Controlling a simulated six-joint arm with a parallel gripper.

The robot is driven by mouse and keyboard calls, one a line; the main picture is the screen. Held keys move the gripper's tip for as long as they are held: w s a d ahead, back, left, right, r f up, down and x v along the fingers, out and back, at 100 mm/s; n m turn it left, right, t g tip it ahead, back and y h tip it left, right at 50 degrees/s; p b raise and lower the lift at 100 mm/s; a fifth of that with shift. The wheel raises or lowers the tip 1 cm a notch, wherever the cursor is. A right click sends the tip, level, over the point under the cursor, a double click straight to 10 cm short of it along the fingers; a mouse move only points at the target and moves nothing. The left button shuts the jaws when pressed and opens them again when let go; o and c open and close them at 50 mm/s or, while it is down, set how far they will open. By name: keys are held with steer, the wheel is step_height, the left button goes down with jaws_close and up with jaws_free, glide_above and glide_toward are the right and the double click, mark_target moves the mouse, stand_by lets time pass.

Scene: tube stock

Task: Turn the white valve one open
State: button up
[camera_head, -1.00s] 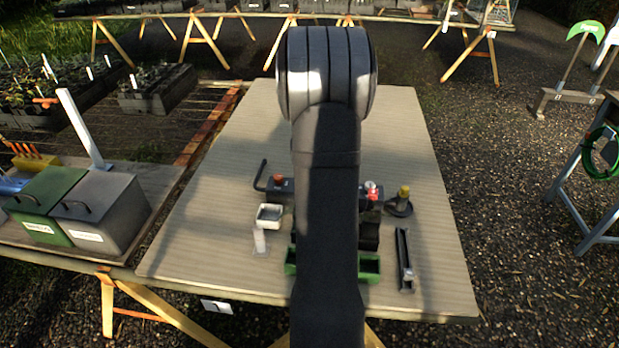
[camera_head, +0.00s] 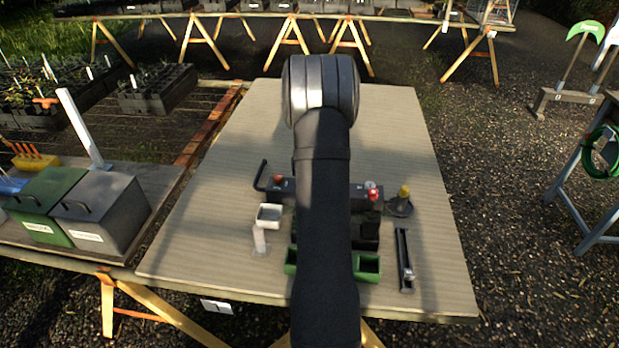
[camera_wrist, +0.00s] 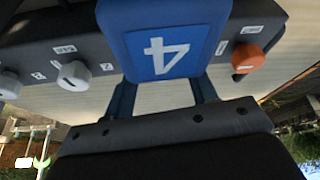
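A dark valve block shows on the tabletop in the head view. It has an orange-red knob (camera_head: 277,180) at its left and a white knob (camera_head: 370,186) at its right. In the wrist view, two white knobs (camera_wrist: 75,75) (camera_wrist: 10,86) and an orange knob (camera_wrist: 248,58) show on the dark block with small labels I cannot read. A blue block marked 4 (camera_wrist: 170,42) is in front of my gripper (camera_wrist: 163,92). The fingers are apart, but their tips are hidden by the blue block; I cannot tell whether they hold it. My arm hides the gripper in the head view.
Green bins (camera_head: 367,267) sit near the table's front edge. A white cup-topped stand (camera_head: 268,216) is left of my arm. A yellow-topped piece (camera_head: 404,193) and a dark rail (camera_head: 405,262) are at the right. The back of the table is clear.

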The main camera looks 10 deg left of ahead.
steer(key=c, duration=0.9)
steer(key=shift+c, duration=0.2)
steer(key=shift+n, duration=0.4)
steer(key=n+g+y, duration=0.1)
steer(key=n, duration=0.2)
steer(key=shift+d+y, duration=0.15)
steer(key=shift+y, duration=0.15)
steer(key=n+g+y, duration=0.1)
steer(key=n, duration=0.4)
steer(key=shift+w+d, duration=0.1)
steer(key=shift+w, duration=0.05)
steer(key=n, duration=0.2)
steer(key=n+g+y, duration=0.1)
steer(key=n, duration=0.1)
steer(key=shift+w+n+g, duration=0.15)
steer(key=shift+n+g, duration=0.15)
steer(key=shift+w+n+g, duration=0.1)
steer(key=shift+n+g, duration=0.8)
steer(key=shift+n, duration=1.3)
steer(key=o, duration=1)
